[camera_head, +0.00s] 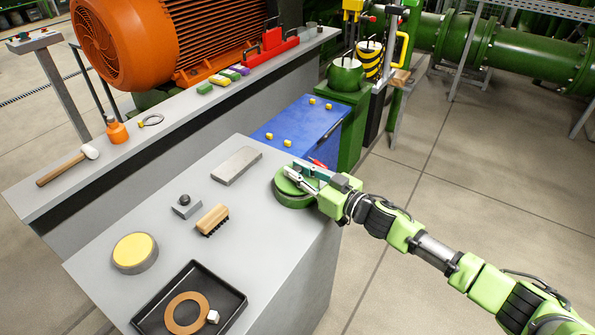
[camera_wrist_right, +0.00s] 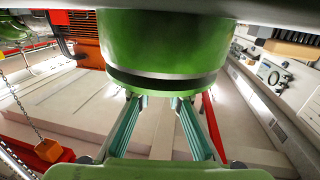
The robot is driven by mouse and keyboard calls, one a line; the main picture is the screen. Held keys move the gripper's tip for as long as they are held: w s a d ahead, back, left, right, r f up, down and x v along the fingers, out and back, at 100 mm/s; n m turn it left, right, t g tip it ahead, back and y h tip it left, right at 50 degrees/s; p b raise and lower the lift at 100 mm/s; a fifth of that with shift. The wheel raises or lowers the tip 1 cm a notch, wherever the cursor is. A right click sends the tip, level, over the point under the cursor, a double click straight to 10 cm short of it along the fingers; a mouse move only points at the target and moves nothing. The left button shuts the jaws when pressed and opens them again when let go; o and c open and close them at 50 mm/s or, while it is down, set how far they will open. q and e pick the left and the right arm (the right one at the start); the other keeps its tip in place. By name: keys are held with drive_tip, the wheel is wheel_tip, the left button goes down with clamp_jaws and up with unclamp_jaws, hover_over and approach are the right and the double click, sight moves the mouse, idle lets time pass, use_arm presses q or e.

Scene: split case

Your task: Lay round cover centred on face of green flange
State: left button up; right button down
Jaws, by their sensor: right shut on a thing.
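The green flange (camera_head: 296,201) sits near the right edge of the grey bench top. A round green cover (camera_head: 287,186) is over its face, with a dark line between the two. I cannot tell whether they touch or are exactly centred. My right gripper (camera_head: 294,171) reaches in from the right and is shut on the cover, partly hiding it. In the right wrist view, green round surfaces (camera_wrist_right: 165,45) with a dark band fill the top middle, beyond the fingertips (camera_wrist_right: 160,98). My left gripper is not in view.
The grey bench also holds a grey block (camera_head: 237,165), a brush (camera_head: 212,219), a yellow-topped round tin (camera_head: 134,252), and a black tray (camera_head: 236,298) with a brown ring (camera_head: 185,313). A blue surface (camera_head: 298,127) lies behind.

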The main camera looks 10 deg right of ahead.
drive_tip(key=shift+f+b, duration=0.35)
drive_tip(key=shift+f, duration=0.05)
idle(0.4)
drive_tip(key=c, duration=1.8)
unclamp_jaws()
drive_tip(key=shift+c, duration=0.2)
drive_tip(key=shift+f, duration=0.15)
drive_tip(key=v, duration=1.2)
drive_tip(key=shift+s, duration=0.1)
